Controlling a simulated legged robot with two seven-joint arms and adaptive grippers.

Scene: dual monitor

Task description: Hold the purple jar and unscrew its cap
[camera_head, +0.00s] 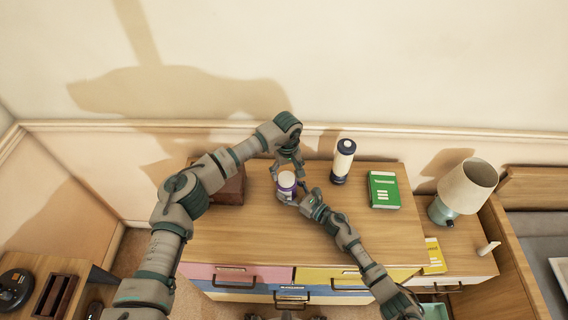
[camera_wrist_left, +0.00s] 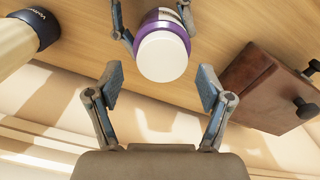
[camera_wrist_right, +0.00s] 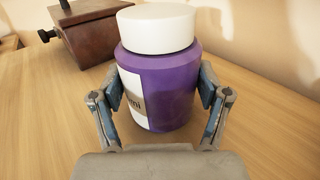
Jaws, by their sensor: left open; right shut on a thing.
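The purple jar (camera_head: 286,190) with a white cap (camera_head: 287,179) stands upright on the wooden dresser top (camera_head: 240,232). In the right wrist view the jar (camera_wrist_right: 165,90) shows a white label, and its cap (camera_wrist_right: 156,28) is on. My right gripper (camera_head: 296,198) is shut on the jar's body, with one finger on each side (camera_wrist_right: 160,115). My left gripper (camera_head: 285,166) is open and empty above and behind the jar. In the left wrist view the cap (camera_wrist_left: 162,56) lies beyond the open fingertips (camera_wrist_left: 160,88), not between them.
A dark wooden box (camera_head: 229,187) stands left of the jar. A lamp (camera_head: 464,190) is on the side table. The dresser's front top is clear.

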